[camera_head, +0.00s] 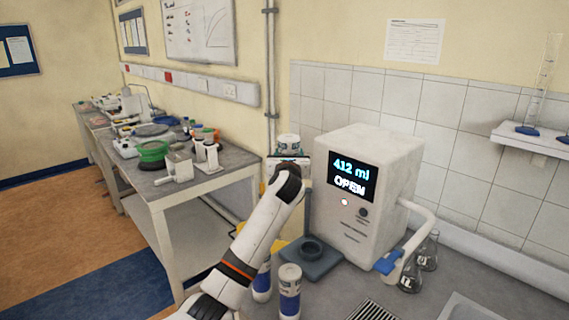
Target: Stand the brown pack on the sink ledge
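My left arm reaches in from the bottom left, and its gripper (287,163) is at the middle of the view, left of the white dispenser. The wrist hides most of the fingers. A white jar with a blue-green mark (288,143) shows just above the gripper; whether it is held or stands behind cannot be told. I cannot make out a brown pack. The sink (474,307) is at the bottom right, cut by the picture edge, with grey counter (425,302) beside it. My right gripper is not in view.
The white dispenser (390,170) reads "412 ml OPEN". Two white-and-blue bottles (289,292) (262,284) stand near my forearm. Glass flasks (411,276) stand right of the dispenser. A wall shelf (530,142) holds a cylinder. A cluttered bench (225,165) is left.

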